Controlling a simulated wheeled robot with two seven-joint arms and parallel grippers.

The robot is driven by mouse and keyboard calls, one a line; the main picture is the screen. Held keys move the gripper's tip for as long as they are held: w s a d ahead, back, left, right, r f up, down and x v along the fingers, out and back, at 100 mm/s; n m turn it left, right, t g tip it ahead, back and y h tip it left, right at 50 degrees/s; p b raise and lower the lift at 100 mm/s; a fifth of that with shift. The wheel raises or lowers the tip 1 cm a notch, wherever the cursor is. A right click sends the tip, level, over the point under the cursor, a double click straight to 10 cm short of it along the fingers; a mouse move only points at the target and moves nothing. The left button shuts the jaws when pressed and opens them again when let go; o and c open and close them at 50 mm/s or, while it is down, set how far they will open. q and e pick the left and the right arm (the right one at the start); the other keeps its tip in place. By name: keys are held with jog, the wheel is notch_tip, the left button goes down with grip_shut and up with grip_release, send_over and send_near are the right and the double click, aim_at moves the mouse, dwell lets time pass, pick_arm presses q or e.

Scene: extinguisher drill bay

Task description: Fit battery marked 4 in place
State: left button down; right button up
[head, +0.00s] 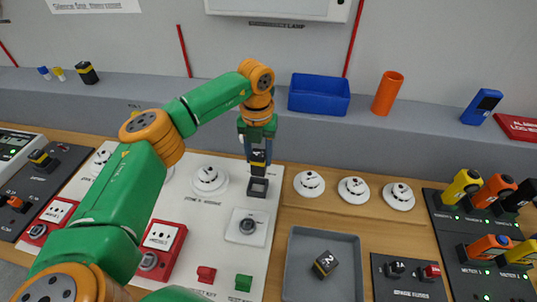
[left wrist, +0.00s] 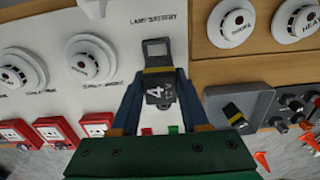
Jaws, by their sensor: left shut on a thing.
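My left gripper (head: 257,146) points down over the white board and is shut on a dark battery marked 4 (head: 258,158). The battery has a yellow band, and its 4 reads clearly in the left wrist view (left wrist: 158,90), between the two blue-grey fingers (left wrist: 157,110). The dark square battery holder (head: 258,187) is on the board just below the battery. In the left wrist view the holder (left wrist: 156,47) shows an open, empty middle beyond the battery's end, by the label "LAMP BATTERY". Whether battery and holder touch, I cannot tell. My right gripper is not in view.
A grey tray (head: 297,244) holds another black battery with a yellow band (head: 326,264). Round white detectors (head: 309,183) stand right of the holder. A white switch plate (head: 247,226) lies in front of it. A blue bin (head: 319,94) sits on the back ledge.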

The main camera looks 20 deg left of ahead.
aim_at(257, 169)
pick_arm(q)
jog(key=shift+a+f, duration=0.1)
jog(key=shift+a, duration=0.45)
jog(key=shift+s+f, duration=0.1)
jog(key=shift+d+f+b, duration=0.1)
jog(key=shift+f+b, duration=0.15)
jog(key=shift+b, duration=0.15)
jog(key=f+b, duration=0.1)
jog(key=f, duration=0.1)
jog(key=f+b, duration=0.2)
jog(key=shift+d, duration=0.2)
jog(key=shift+a+f+b, duration=0.1)
jog(key=shift+f+b, duration=0.3)
jog(key=shift+b, duration=0.1)
jog(key=shift+r, duration=0.15)
jog(key=shift+p, duration=0.45)
